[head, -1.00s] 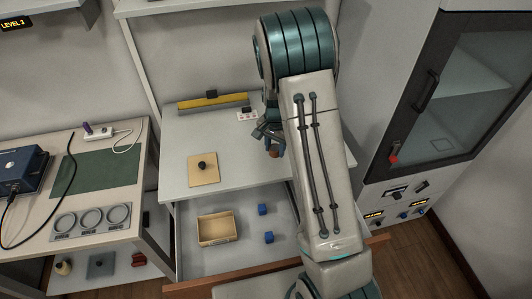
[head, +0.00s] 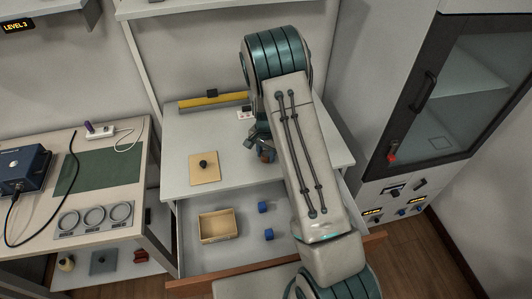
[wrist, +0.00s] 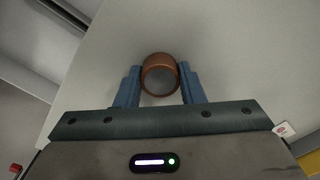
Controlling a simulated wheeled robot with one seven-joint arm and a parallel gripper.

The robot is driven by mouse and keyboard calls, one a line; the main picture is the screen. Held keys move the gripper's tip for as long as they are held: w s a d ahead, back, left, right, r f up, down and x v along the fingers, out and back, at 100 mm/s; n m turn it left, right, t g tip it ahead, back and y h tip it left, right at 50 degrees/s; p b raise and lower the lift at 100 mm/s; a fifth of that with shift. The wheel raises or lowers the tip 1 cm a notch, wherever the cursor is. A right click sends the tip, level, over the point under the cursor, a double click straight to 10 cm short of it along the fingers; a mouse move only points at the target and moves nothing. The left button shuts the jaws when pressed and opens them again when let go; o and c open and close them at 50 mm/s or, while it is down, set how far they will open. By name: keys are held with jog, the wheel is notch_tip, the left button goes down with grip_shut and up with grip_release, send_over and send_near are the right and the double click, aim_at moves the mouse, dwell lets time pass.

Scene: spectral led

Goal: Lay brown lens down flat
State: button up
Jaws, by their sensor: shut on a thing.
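The brown lens (wrist: 160,59) is a copper-brown ring. In the wrist view my gripper (wrist: 160,76) is shut on it, with one blue-grey finger on each side. The ring's round opening faces the camera there. In the head view the lens (head: 267,156) shows as a small brown spot at my gripper (head: 262,147), over the right part of the grey tabletop (head: 215,142). My arm partly covers it. I cannot tell whether the lens touches the table.
A tan plate with a black knob (head: 204,169) lies left on the tabletop. A yellow bar (head: 212,97) and a white switch block (head: 245,113) are behind. An open drawer (head: 190,261) below holds a tan box (head: 218,226) and blue cubes (head: 263,207). A cabinet (head: 447,115) stands right.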

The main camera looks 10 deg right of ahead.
aim_at(266, 154)
jog(key=shift+f, duration=0.2)
jog(key=o, duration=1)
jog(key=shift+c, duration=0.2)
jog(key=shift+r, duration=0.15)
notch_tip(266, 154, up, 12)
jog(key=b, duration=0.2)
jog(key=s+r+n+t, duration=0.2)
jog(key=s+r+n, duration=0.2)
jog(key=s+r, duration=0.9)
jog(key=s+r+n, duration=0.1)
jog(key=s+n, duration=0.1)
jog(key=s, duration=0.5)
jog(key=s+r+n+t, duration=0.1)
jog(key=s+r+n, duration=0.1)
jog(key=s, duration=0.6)
jog(key=shift+n, duration=0.6)
jog(key=shift+s+r, duration=0.1)
